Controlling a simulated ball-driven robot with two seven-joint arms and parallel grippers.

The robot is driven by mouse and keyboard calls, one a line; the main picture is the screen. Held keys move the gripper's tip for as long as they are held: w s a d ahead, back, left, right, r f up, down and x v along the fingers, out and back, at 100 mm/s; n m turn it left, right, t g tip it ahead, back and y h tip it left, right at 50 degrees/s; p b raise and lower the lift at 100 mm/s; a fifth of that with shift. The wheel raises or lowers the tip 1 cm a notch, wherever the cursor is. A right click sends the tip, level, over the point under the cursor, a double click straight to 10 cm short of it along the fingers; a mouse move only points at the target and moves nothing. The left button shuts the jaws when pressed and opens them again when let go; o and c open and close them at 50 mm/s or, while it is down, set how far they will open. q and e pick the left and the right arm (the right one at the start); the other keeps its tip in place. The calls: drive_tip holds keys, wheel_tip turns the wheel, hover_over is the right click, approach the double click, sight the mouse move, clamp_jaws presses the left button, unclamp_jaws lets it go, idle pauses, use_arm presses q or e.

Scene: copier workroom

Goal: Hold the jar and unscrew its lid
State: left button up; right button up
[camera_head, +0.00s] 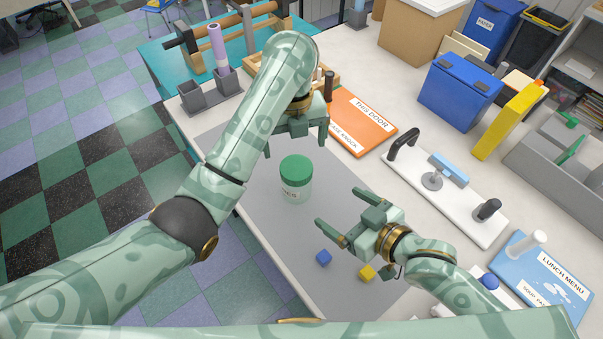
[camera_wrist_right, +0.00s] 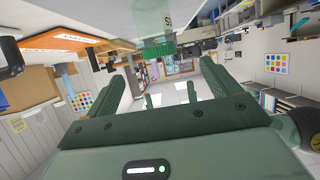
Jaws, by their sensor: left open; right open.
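The jar (camera_head: 296,190) stands upright on the grey mat (camera_head: 240,170), with its green lid (camera_head: 295,168) on top and a partly readable label. In the right wrist view the picture is turned over. There the jar (camera_wrist_right: 153,12) is at the top edge, partly cut off, beyond the open fingers of the right gripper (camera_wrist_right: 165,75).
An orange sign (camera_head: 362,122), a white board with handles (camera_head: 455,205) and a blue lunch menu sign (camera_head: 540,270) lie to the right. A wooden rack (camera_head: 215,40) stands behind. The mat left of the jar is clear.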

sight(298, 180)
use_arm(q)
drive_tip(key=shift+w+f, duration=0.25)
drive_tip(key=shift+f, duration=0.4)
drive_tip(key=shift+w+d+f+b, duration=0.15)
drive_tip(key=shift+w+b, duration=0.1)
drive_tip(key=shift+b, duration=0.15)
use_arm(e)
drive_tip(key=x, duration=1.1)
drive_tip(key=d+f+x, duration=0.1)
drive_tip(key=x, duration=0.5)
drive_tip(key=shift+w+a+f, duration=0.15)
drive_tip(key=shift+w+a, duration=0.05)
